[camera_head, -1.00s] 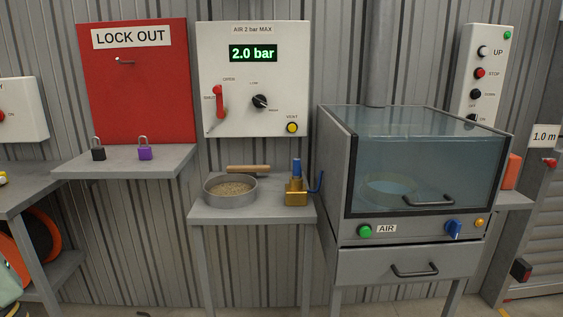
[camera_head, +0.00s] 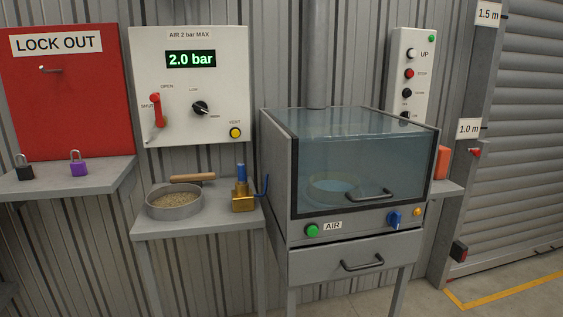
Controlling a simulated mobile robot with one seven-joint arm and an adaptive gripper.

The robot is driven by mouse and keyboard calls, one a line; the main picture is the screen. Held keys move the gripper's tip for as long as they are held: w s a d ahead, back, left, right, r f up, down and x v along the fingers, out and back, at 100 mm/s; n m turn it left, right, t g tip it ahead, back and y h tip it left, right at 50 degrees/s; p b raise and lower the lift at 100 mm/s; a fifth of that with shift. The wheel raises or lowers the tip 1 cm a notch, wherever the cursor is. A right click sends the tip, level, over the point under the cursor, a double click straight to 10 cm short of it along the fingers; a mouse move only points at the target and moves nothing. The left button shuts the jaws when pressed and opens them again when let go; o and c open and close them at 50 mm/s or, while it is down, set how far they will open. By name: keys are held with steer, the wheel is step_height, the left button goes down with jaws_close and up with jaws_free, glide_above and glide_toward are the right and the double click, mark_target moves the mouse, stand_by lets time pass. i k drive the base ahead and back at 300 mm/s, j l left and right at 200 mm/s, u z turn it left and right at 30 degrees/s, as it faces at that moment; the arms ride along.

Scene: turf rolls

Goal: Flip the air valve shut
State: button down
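The air valve's red lever (camera_head: 157,112) is on the white air panel (camera_head: 222,128), left of the black knob. The lever stands nearly upright, its upper end below the OPEN label and right of the SHUT label. The panel display (camera_head: 191,59) reads 2.0 bar in green. A small metallic part shows below the lever; I cannot tell what it is. My gripper is not in view.
A shelf (camera_head: 110,172) with two padlocks stands left, below the red LOCK OUT board (camera_head: 68,115). Below the air panel, a small table (camera_head: 218,222) bears a sieve (camera_head: 174,208) and a brass fitting (camera_head: 243,202). A glass-fronted cabinet (camera_head: 283,170) stands right of it.

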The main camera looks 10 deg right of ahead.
mark_target(154, 97)
steer(key=i+j, duration=0.65)
steer(key=i, duration=0.25)
steer(key=j+u, duration=0.05)
